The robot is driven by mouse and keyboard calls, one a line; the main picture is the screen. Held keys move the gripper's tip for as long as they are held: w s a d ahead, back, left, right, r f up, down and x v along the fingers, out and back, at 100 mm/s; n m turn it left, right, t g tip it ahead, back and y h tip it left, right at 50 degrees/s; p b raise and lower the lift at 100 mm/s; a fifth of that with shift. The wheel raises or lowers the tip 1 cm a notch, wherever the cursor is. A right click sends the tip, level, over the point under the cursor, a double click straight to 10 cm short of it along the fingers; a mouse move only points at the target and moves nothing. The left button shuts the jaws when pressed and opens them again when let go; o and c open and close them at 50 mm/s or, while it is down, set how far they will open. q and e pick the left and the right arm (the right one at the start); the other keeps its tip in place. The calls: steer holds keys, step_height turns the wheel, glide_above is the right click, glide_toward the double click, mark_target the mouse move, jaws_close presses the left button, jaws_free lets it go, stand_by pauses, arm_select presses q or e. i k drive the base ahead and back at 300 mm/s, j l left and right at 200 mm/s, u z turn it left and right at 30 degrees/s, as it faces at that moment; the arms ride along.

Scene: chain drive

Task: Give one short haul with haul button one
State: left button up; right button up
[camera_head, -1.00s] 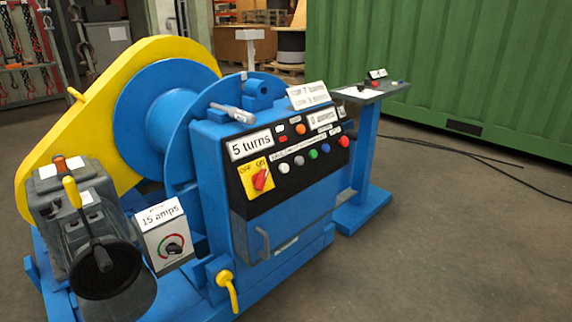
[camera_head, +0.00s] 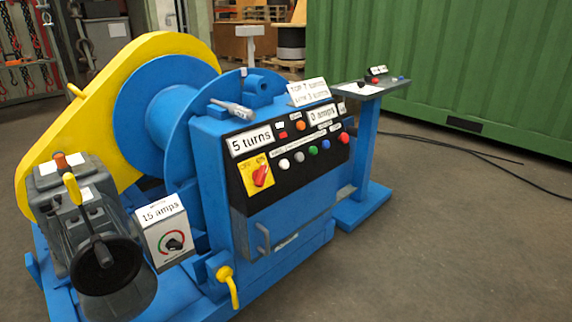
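A blue winch has a black control panel (camera_head: 292,190) on its front. A row of round buttons crosses it: a white button (camera_head: 284,164), a grey button (camera_head: 299,157), a green button (camera_head: 312,150), a blue button (camera_head: 325,145) and a red button (camera_head: 344,138). Their labels are too small for me to tell which is haul button one. A red rotary switch (camera_head: 261,176) sits on a yellow OFF/ON plate. Displays read "5 turns" (camera_head: 251,140) and "0 amps" (camera_head: 323,116). The blue drum (camera_head: 165,115) stands behind. Neither gripper is in view.
A box marked "15 amps" (camera_head: 161,213) with a dial stands left of the panel. A handwheel (camera_head: 105,265) and yellow lever (camera_head: 227,278) stick out in front. A blue pedestal (camera_head: 364,150) with small controls stands right.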

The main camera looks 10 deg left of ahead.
mark_target(284, 163)
steer(key=i+l+u, duration=0.45)
steer(key=l, duration=0.2)
steer(key=i+l+u, duration=0.2)
steer(key=l, duration=0.15)
steer(key=i+l+u, duration=0.1)
steer(key=l+u, duration=0.15)
steer(key=l, duration=0.15)
steer(key=i+l+u, duration=0.2)
steer(key=l, duration=0.25)
steer(key=k+j, duration=0.05)
